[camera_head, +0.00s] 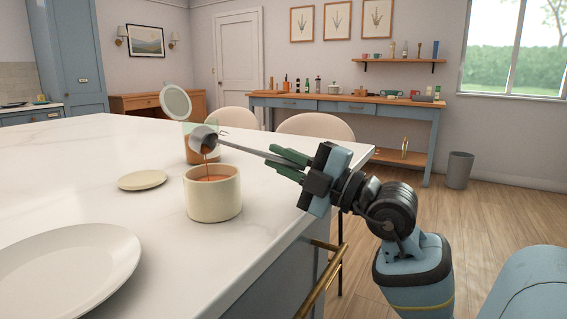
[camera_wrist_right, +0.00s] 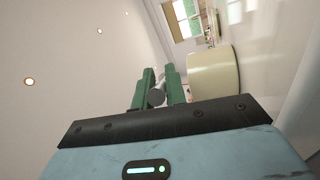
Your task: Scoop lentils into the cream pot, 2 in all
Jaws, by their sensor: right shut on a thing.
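The cream pot (camera_head: 213,200) stands upright on the white counter with orange-brown lentils inside. It also shows beside the fingers in the right wrist view (camera_wrist_right: 214,74). My right gripper (camera_head: 284,163) is shut on the handle of a metal scoop (camera_head: 204,139), to the right of the pot and above counter height. The scoop's cup is tilted over the pot, and a thin stream of lentils falls from it into the pot. A glass jar (camera_head: 189,152) with lentils stands just behind, partly hidden by the scoop; its round lid (camera_head: 175,103) is swung open. My left gripper is out of view.
A cream disc-shaped lid (camera_head: 142,180) lies left of the pot. A large white plate (camera_head: 65,270) is at the front left. The counter (camera_head: 80,165) is otherwise clear. Two chairs (camera_head: 317,126) stand behind it, and a blue sideboard (camera_head: 347,104) lines the far wall.

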